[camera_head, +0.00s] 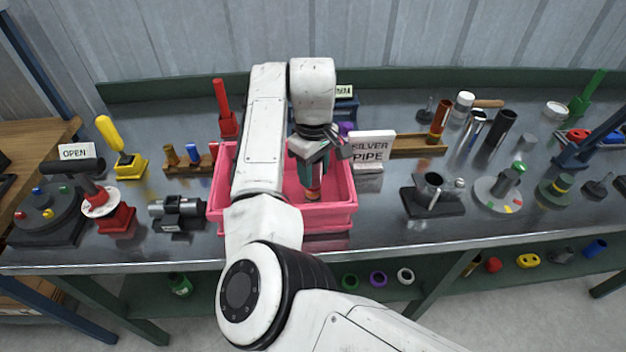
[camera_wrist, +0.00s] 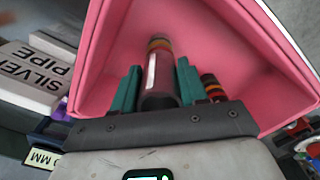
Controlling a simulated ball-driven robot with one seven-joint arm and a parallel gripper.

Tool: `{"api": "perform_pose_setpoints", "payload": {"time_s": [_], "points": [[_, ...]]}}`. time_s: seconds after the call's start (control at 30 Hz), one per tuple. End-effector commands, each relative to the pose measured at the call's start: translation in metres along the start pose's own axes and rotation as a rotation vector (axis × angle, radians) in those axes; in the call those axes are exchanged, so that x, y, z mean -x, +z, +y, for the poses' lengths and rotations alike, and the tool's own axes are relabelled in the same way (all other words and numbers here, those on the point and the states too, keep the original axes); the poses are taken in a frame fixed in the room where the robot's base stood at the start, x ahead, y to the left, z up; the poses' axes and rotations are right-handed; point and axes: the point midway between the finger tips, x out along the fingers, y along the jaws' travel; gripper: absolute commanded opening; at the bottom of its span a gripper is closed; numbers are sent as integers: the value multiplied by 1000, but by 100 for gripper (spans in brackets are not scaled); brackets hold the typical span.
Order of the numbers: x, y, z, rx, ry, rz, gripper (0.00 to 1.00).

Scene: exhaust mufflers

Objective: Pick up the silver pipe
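My gripper (camera_head: 313,172) points down into the pink bin (camera_head: 333,217), its two teal fingers (camera_wrist: 158,68) showing in the wrist view. A grey pipe (camera_wrist: 159,72) with a pale stripe and red and yellow bands at its far end stands between the fingers. The fingers are very close to its sides; I cannot tell if they touch it. In the head view its red-orange end (camera_head: 313,193) shows below the fingers, inside the bin. The "SILVER PIPE" sign (camera_head: 371,150) stands just right of the bin, and on the left in the wrist view (camera_wrist: 38,74).
Another banded piece (camera_wrist: 211,86) shows beside the right finger, partly hidden. Black stand with metal fitting (camera_head: 433,191) is right of the bin; dark clamp (camera_head: 177,212) and red lever stand (camera_head: 109,213) are left.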

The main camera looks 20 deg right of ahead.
Motion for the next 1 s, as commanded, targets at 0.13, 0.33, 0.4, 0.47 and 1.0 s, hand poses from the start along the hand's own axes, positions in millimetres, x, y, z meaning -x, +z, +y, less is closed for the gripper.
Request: {"api": "perform_pose_setpoints", "payload": {"time_s": [0.13, 0.33, 0.4, 0.47, 1.0], "points": [[0, 0, 0, 0, 0, 0, 28], [1, 0, 0, 0, 1, 1, 13], [1, 0, 0, 0, 1, 1, 13], [1, 0, 0, 0, 1, 1, 13], [75, 0, 1, -2, 3, 3, 13]]}}
